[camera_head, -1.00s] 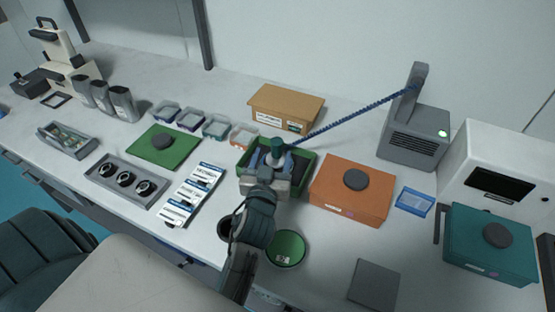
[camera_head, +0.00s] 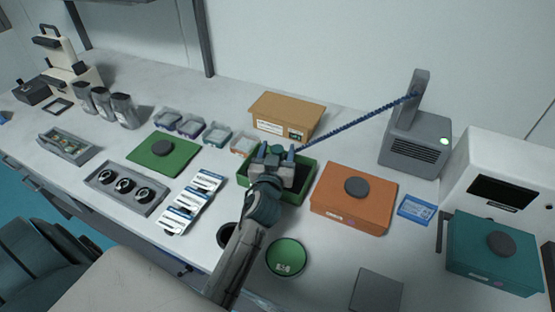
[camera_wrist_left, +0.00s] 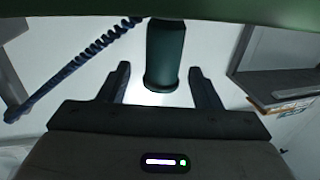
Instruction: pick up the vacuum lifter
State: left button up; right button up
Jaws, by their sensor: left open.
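The vacuum lifter (camera_head: 278,149) is a dark green upright cylinder with a blue coiled hose (camera_head: 355,123) running to a grey unit (camera_head: 416,140). It stands at the green bin (camera_head: 307,178); its lower part is hidden by my gripper in the head view. My left gripper (camera_head: 276,154) is open, with its fingers pointing toward the lifter. In the left wrist view the cylinder (camera_wrist_left: 165,52) shows between the two open fingers (camera_wrist_left: 160,76), with a gap on each side. I cannot tell how deep it sits between them. My right gripper is not in view.
A cardboard box (camera_head: 286,116) stands behind the bin and an orange box (camera_head: 353,200) to its right. A green round dish (camera_head: 286,257) and a dark cup (camera_head: 228,235) are near my arm. White packets (camera_head: 190,203) lie to the left.

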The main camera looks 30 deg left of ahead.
pick_arm(q)
jog(key=x, duration=0.2)
jog(key=shift+w+a+f, duration=0.1)
jog(key=shift+w+a, duration=0.1)
jog(key=shift+w, duration=0.1)
jog(key=shift+s+d, duration=0.1)
jog(key=c, duration=0.3)
grip_shut()
